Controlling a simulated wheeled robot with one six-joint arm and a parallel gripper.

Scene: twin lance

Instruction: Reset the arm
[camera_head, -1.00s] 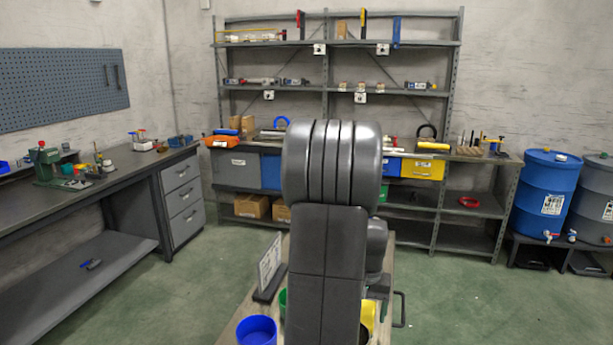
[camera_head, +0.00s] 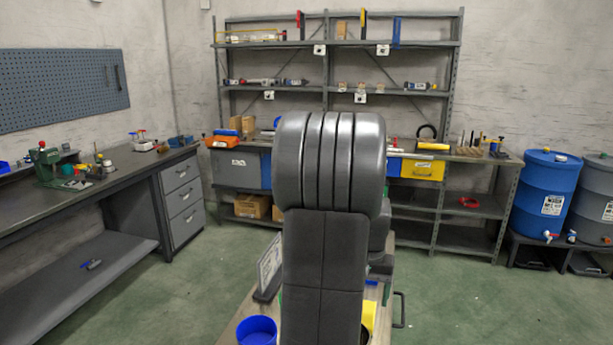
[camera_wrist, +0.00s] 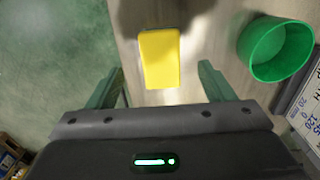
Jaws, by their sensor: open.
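In the wrist view my gripper (camera_wrist: 160,68) is open, its two green fingers wide apart with nothing held. A yellow block (camera_wrist: 160,58) lies on the light wooden top (camera_wrist: 205,40), showing between and beyond the fingers. I cannot tell its exact distance from them. In the head view my dark arm stands upright in the middle and hides the gripper. Part of a yellow thing (camera_head: 369,314) shows just right of the arm.
A green cup (camera_wrist: 275,50) stands right of the yellow block, near a printed sign (camera_wrist: 302,105). In the head view a blue cup (camera_head: 257,331) stands left of my arm. A loaded workbench (camera_head: 60,205) is at left, shelving (camera_head: 455,110) behind, blue drum (camera_head: 546,195) at right. Green floor between is clear.

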